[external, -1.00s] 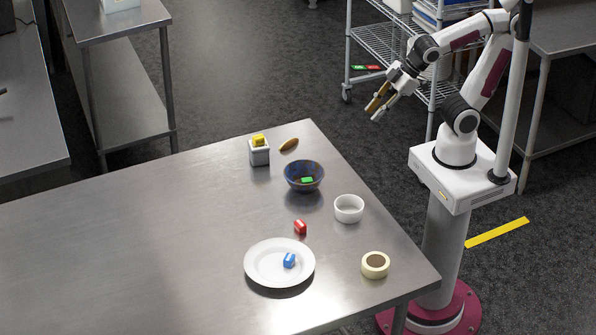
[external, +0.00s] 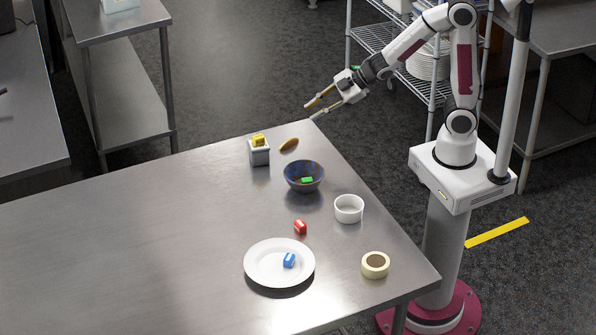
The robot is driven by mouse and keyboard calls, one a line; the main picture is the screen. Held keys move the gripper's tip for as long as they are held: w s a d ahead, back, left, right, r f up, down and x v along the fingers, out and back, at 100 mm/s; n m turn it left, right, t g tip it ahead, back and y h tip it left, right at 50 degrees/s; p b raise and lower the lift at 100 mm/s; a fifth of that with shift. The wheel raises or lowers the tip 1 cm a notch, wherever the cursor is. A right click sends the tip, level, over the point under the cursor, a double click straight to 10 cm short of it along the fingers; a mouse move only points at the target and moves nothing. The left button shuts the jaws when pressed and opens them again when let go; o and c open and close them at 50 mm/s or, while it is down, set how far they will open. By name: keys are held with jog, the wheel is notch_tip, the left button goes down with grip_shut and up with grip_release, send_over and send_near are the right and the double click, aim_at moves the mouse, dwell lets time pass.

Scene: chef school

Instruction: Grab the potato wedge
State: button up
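The potato wedge (external: 289,144) is a small brown, elongated piece lying on the metal table near its far right corner. It is right of the small grey box and behind the blue bowl. My gripper (external: 311,112) is open and empty, its two fingers spread and pointing left and down. In the picture it is above and a little right of the wedge, apart from it, near the table's far corner.
Close to the wedge are a grey box (external: 259,155) with a yellow block (external: 258,140) and a blue bowl (external: 304,186) holding a green block (external: 307,180). A white bowl (external: 349,209), red block (external: 300,227), plate (external: 254,271) with blue block (external: 289,260), and tape roll (external: 375,265) stand nearer. The table's left side is clear.

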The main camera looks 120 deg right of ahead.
aim_at(295, 140)
jog(key=d+f+t+y, duration=0.1)
jog(key=f, duration=0.1)
jog(key=w+d+f+n+t+y, duration=0.1)
jog(key=f, duration=0.2)
jog(key=d+f+n+y, duration=0.1)
jog(key=d+f, duration=0.1)
jog(key=f, duration=0.1)
jog(key=shift+w+f+t, duration=0.15)
jog(key=shift+f+t, duration=0.1)
jog(key=shift+t, duration=0.15)
jog(key=shift+s+f+t+y, duration=0.55)
jog(key=shift+f+t+y, duration=0.05)
jog(key=shift+f, duration=0.2)
jog(key=shift+s+f+t+y, duration=0.2)
jog(key=shift+s+t+y, duration=0.2)
jog(key=shift+s+t, duration=0.1)
jog(key=shift+x, duration=1.3)
jog(key=shift+a, duration=0.1)
jog(key=shift+w, duration=0.15)
